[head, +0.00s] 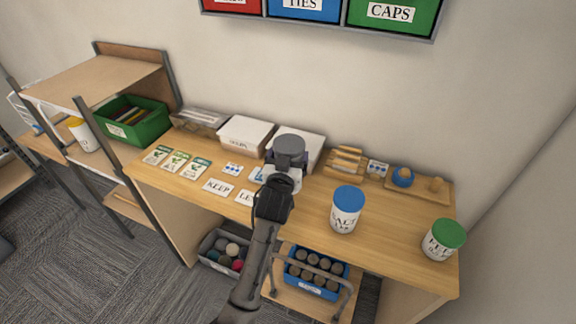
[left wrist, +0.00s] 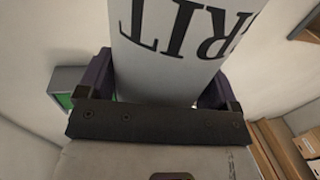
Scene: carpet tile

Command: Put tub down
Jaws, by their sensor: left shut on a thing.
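A white tub with a dark grey lid (head: 289,146) is in my left gripper (head: 280,184), over the middle of the wooden bench (head: 310,205). The gripper and wrist hide most of its body in the head view. In the left wrist view the white tub (left wrist: 180,60) fills the space between the two fingers, with the letters "RIT" showing large. I cannot tell whether its base touches the bench. My right gripper is not in view.
A blue-lidded tub (head: 346,210) and a green-lidded tub (head: 442,240) stand to the right. White boxes (head: 245,134) line the back. Cards marked KEEP (head: 218,187) and LE, partly hidden, lie left of my gripper. Bare bench lies between the two tubs.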

